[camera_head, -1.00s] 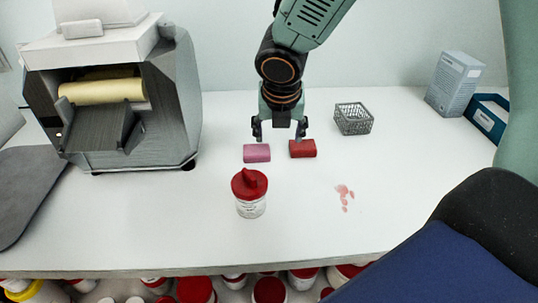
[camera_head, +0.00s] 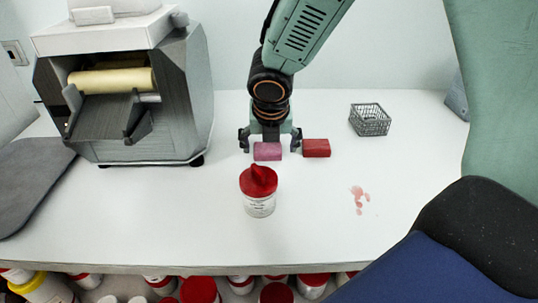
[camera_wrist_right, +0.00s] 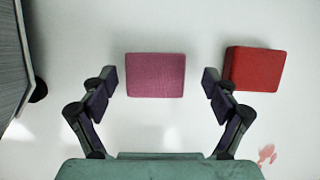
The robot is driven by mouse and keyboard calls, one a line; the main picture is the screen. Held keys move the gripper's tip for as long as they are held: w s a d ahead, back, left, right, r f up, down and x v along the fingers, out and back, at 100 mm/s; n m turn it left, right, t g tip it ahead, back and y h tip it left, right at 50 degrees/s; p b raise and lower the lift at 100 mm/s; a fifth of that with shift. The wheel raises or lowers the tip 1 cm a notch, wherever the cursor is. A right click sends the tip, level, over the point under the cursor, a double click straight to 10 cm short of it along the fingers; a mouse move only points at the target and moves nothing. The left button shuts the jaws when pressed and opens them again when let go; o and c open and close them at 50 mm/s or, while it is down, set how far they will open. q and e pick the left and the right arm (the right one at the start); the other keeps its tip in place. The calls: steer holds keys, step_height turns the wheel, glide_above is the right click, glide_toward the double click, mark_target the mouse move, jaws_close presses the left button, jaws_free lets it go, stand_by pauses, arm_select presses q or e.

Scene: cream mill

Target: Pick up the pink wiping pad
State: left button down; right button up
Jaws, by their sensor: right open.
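The pink wiping pad (camera_head: 267,151) lies flat on the white counter, left of a red pad (camera_head: 316,148). My right gripper (camera_head: 270,148) is open, with its fingers low on either side of the pink pad. In the right wrist view the pink pad (camera_wrist_right: 155,75) sits centred just ahead of the open fingertips (camera_wrist_right: 157,80), with a gap on each side. The red pad (camera_wrist_right: 254,69) lies close to the right finger there. My left gripper is not in view.
A red-lidded jar (camera_head: 258,191) stands in front of the pink pad. A grey mill machine (camera_head: 140,100) is at left, a wire basket (camera_head: 369,120) at back right. A pinkish stain (camera_head: 359,199) marks the counter at right. Several red-lidded jars sit below the counter edge.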

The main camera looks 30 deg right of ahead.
mark_target(268, 149)
steer(key=shift+w+a+r, duration=0.15)
steer(key=shift+a+r, duration=0.05)
steer(key=shift+a, duration=0.2)
steer(key=shift+c, duration=1.9)
steer(key=shift+d+f, duration=0.1)
steer(key=shift+d, duration=0.15)
steer(key=c, duration=0.4)
steer(key=shift+a, duration=0.15)
steer(key=shift+c, duration=0.6)
steer(key=shift+a, duration=0.1)
step_height(268, 149, up, 10)
steer(key=p, duration=0.5)
steer(key=shift+p, duration=0.4)
